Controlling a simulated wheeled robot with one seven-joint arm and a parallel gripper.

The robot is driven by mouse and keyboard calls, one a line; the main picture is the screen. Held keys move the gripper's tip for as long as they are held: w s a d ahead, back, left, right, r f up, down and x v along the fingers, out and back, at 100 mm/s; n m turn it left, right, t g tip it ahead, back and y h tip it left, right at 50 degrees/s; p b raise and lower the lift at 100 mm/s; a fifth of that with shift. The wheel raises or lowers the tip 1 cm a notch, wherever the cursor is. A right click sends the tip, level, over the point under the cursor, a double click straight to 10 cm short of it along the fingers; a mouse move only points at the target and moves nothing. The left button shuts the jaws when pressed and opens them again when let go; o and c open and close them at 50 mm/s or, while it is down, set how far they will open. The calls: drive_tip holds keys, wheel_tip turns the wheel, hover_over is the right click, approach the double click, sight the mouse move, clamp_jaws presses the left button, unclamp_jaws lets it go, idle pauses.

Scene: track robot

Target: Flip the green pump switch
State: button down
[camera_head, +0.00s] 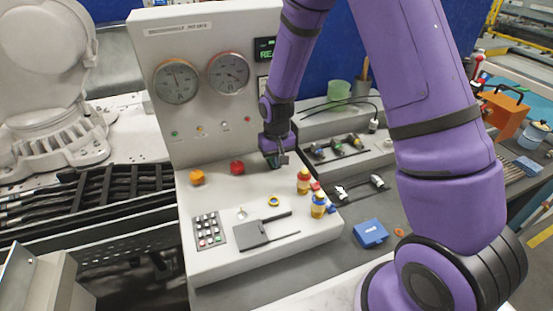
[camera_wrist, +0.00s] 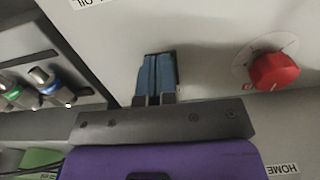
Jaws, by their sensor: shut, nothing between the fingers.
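My gripper (camera_head: 276,160) is shut, with its fingers together and empty, close to the sloped front of the grey console (camera_head: 262,220), right of the red knob (camera_head: 237,167). In the wrist view the closed blue finger pads (camera_wrist: 157,76) point at the pale panel, with the red knob (camera_wrist: 275,71) to their right. A metal-tipped fitting with a green collar (camera_wrist: 14,92) shows at the left of that view, apart from the fingers. I cannot tell whether it is the pump switch. The panel directly behind my fingers is hidden, and I cannot tell whether they touch it.
Two round gauges (camera_head: 176,82) are on the console's upright panel. An orange knob (camera_head: 197,178), a keypad (camera_head: 209,231) and yellow-red bottle-like parts (camera_head: 304,181) sit around the lower face. A blue box (camera_head: 370,233) lies on the bench at right. Another fitting has a blue collar (camera_wrist: 45,82).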

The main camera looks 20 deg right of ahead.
drive_tip(key=shift+r, duration=0.75)
drive_tip(key=shift+r, duration=0.1)
drive_tip(key=shift+r, duration=0.3)
wheel_tip(320, 180, up, 13)
drive_tip(key=s, duration=0.2)
drive_tip(key=shift+s, duration=0.3)
